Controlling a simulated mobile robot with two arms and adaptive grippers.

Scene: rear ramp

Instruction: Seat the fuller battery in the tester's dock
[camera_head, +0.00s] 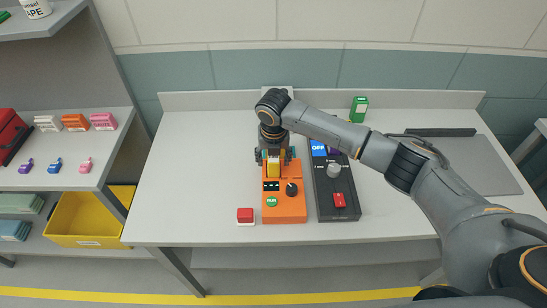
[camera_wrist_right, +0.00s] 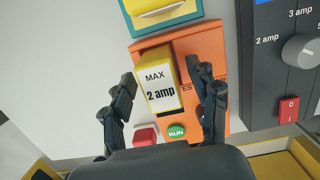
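The orange tester (camera_head: 285,208) lies on the table with a small dark display, a dark knob and a green RUN button (camera_wrist_right: 177,132). A yellow battery (camera_head: 273,169) is at the tester's far end. In the right wrist view this battery (camera_wrist_right: 160,75) has a white label reading "MAX 2 amp"; I cannot tell how deep it sits in the dock. My right gripper (camera_wrist_right: 164,90) is open, its fingers on either side of the battery with visible gaps. Another yellow piece with a white label (camera_wrist_right: 150,6) shows in a teal holder beyond. My left gripper is not in view.
A black unit (camera_head: 337,190) with a dial, red switch and "OFF" screen stands right of the tester. A green box (camera_head: 359,109) is at the back. The table's left side is clear. Shelves with a yellow bin (camera_head: 90,227) stand left.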

